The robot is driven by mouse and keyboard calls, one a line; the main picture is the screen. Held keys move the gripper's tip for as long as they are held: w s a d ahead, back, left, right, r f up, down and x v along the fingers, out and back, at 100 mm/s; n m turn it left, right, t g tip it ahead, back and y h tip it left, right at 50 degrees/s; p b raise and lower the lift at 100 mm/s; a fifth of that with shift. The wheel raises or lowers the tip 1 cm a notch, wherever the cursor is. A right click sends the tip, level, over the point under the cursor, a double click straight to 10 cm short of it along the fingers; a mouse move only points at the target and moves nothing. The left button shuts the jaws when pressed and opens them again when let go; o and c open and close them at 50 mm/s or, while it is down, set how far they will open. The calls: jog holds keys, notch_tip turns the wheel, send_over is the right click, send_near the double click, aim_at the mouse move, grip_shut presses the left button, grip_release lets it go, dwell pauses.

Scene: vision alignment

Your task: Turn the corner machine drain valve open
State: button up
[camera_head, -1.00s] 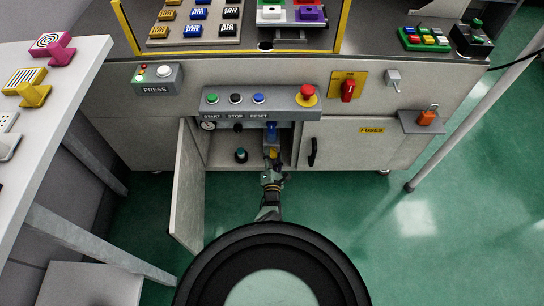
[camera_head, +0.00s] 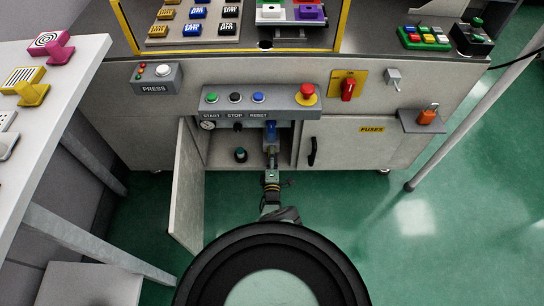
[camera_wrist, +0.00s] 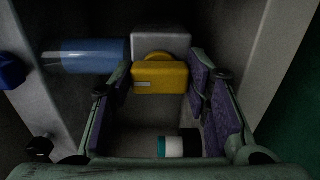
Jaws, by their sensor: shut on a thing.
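The drain valve is inside the open cabinet under the machine. In the wrist view its yellow handle (camera_wrist: 160,78) sits in front of a grey valve body (camera_wrist: 161,42), with a blue pipe (camera_wrist: 86,56) running to the left. My gripper (camera_wrist: 161,80) has one finger on each side of the yellow handle and is shut on it. In the head view my gripper (camera_head: 271,148) reaches into the cabinet below the blue pipe (camera_head: 271,130) and hides most of the handle. Contact at the fingertips is hard to see.
The cabinet door (camera_head: 187,186) stands open to the left of my arm. A button panel (camera_head: 258,103) overhangs the opening. A closed door marked FUSES (camera_head: 350,146) is on the right.

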jog(key=shift+a, duration=0.1)
dwell(0.3)
jog(key=o, duration=1.2)
jog(key=shift+c, duration=0.2)
